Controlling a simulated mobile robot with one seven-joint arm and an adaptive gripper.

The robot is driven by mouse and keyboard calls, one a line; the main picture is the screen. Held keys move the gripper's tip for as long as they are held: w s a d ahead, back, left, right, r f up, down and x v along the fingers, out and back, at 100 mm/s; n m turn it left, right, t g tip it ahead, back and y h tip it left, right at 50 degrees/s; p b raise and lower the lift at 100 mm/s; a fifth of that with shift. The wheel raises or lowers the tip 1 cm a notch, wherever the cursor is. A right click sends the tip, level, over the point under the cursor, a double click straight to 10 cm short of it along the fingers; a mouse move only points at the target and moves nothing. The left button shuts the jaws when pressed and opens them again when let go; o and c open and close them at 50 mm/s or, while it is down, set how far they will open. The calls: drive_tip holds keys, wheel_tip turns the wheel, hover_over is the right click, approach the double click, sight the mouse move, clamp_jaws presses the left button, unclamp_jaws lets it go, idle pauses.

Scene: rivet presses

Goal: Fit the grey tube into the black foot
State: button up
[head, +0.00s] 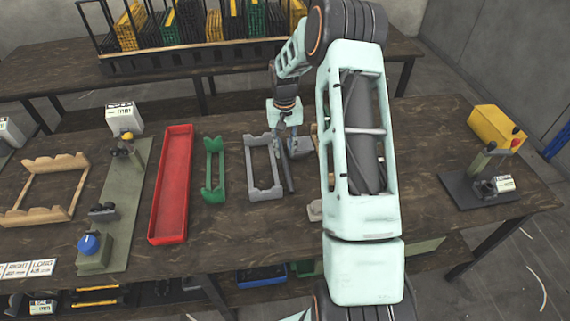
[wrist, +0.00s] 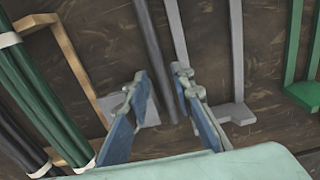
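The grey tube (head: 289,172) is a thin dark bar lying lengthwise on the dark wooden table, just right of a grey cradle. It also shows in the wrist view (wrist: 156,50). My gripper (head: 286,135) is over the tube's far part, pointing down. In the wrist view its two blue fingers (wrist: 160,75) are apart, with the tube in line between them and a gap on each side. Whether the tube is level with the fingertips is unclear. I cannot pick out the black foot surely; a small black fixture (head: 484,188) stands on the right press's dark base.
The grey cradle (head: 266,193) is close beside the tube. Left of it are a green cradle (head: 214,190), a red tray (head: 170,205) and a press with a blue knob (head: 88,244). Bundled green tubes (wrist: 45,95) show in the wrist view. My arm hides the table's middle right.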

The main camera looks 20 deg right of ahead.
sight(286, 162)
drive_tip(key=shift+s+f+p, duration=0.15)
drive_tip(key=shift+s+f, duration=0.05)
drive_tip(key=shift+f, duration=1)
drive_tip(key=shift+s+f+p, duration=0.15)
drive_tip(key=shift+f, duration=1)
drive_tip(key=shift+d, duration=0.1)
clamp_jaws()
